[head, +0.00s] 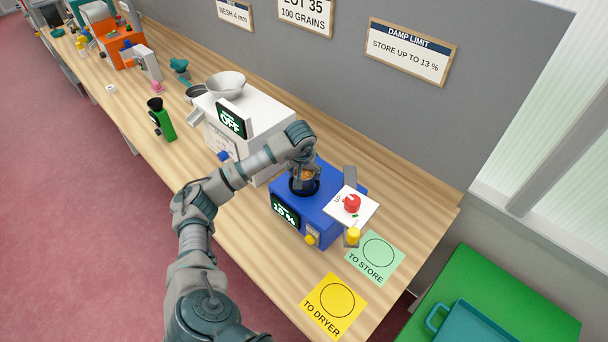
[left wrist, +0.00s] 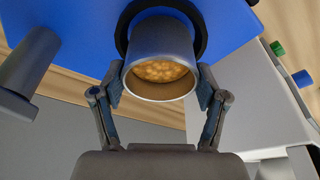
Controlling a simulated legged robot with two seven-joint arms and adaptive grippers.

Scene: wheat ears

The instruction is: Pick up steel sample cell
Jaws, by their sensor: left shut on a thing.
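The steel sample cell (left wrist: 160,42) is a grey metal cup with golden grain inside, and its open mouth faces the left wrist camera. In the head view the cell (head: 305,182) is at the dark round well on top of the blue meter (head: 322,205), partly hidden by my gripper. My left gripper (left wrist: 161,88) is shut on the cell, one finger on each side near the rim. It also shows in the head view (head: 303,168). I cannot tell how deep the cell sits in the well. My right gripper is not in view.
A white machine (head: 262,118) with a metal bowl (head: 226,84) stands left of the meter. Green TO STORE (head: 376,259) and yellow TO DRYER (head: 334,305) cards lie in front. A green device (head: 163,122) stands farther left.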

